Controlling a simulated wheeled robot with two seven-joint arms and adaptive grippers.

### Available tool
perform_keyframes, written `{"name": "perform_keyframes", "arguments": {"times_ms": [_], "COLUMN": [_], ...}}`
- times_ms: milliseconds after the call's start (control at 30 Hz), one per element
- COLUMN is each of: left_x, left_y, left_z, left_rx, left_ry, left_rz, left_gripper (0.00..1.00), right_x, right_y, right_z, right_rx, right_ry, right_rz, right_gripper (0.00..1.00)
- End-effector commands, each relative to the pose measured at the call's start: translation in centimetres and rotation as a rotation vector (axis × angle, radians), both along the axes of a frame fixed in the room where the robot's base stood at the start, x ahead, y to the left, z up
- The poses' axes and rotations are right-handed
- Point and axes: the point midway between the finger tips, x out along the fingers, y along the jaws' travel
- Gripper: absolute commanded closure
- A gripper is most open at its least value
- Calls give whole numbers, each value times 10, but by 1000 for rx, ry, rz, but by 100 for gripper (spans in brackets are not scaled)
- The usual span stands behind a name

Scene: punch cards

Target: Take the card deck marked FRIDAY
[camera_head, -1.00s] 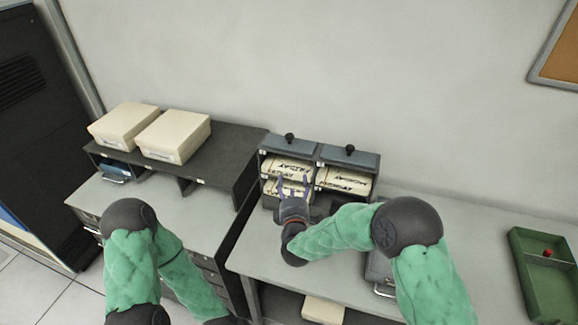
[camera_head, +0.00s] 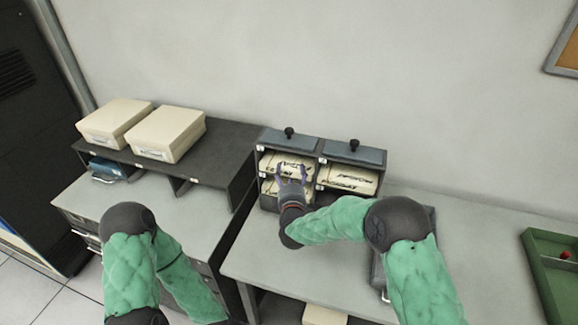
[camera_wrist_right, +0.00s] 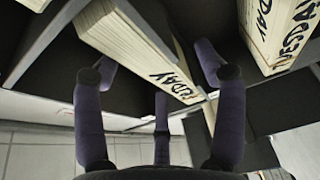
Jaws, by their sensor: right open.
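Cream card decks with black lettering lie in the two-column rack. The upper-left deck (camera_head: 297,158), which reads FRIDAY in the earlier head view, is now partly behind my right gripper's fingers. Below it lies another deck (camera_head: 268,187), partly covered by the hand. My right gripper (camera_head: 290,173) is open in front of the left column. In the right wrist view, a deck ending in "DAY" (camera_wrist_right: 135,42) shows beyond and between the spread fingers (camera_wrist_right: 155,65); its full word is hidden. My left gripper is outside the view.
Right-column decks (camera_head: 347,176) lie close beside the hand; another lettered deck (camera_wrist_right: 278,35) shows in the right wrist view. Two cream boxes (camera_head: 167,133) stand on the dark shelf at left. A green tray (camera_head: 535,270) is at far right. The grey tabletop (camera_head: 470,235) has free room.

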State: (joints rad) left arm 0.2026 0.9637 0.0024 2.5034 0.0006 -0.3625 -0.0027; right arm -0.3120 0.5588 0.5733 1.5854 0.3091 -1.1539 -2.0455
Motion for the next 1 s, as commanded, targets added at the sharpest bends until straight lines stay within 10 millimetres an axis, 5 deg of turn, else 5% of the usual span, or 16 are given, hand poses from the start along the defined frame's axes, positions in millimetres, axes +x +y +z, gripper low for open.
{"name": "perform_keyframes", "arguments": {"times_ms": [433, 733, 767, 1000], "left_x": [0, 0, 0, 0], "left_y": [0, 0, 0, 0], "left_z": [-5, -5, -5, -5], "left_rx": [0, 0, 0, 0], "left_ry": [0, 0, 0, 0], "left_rz": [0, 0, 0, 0], "left_gripper": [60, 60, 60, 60], "right_x": [48, 53, 53, 53], "right_y": [5, 5, 5, 5], "right_z": [3, 3, 3, 3], "right_rx": [1, 0, 0, 0], "right_ry": [0, 0, 0, 0], "right_rz": [0, 0, 0, 0], "right_gripper": [29, 29, 32, 99]}}
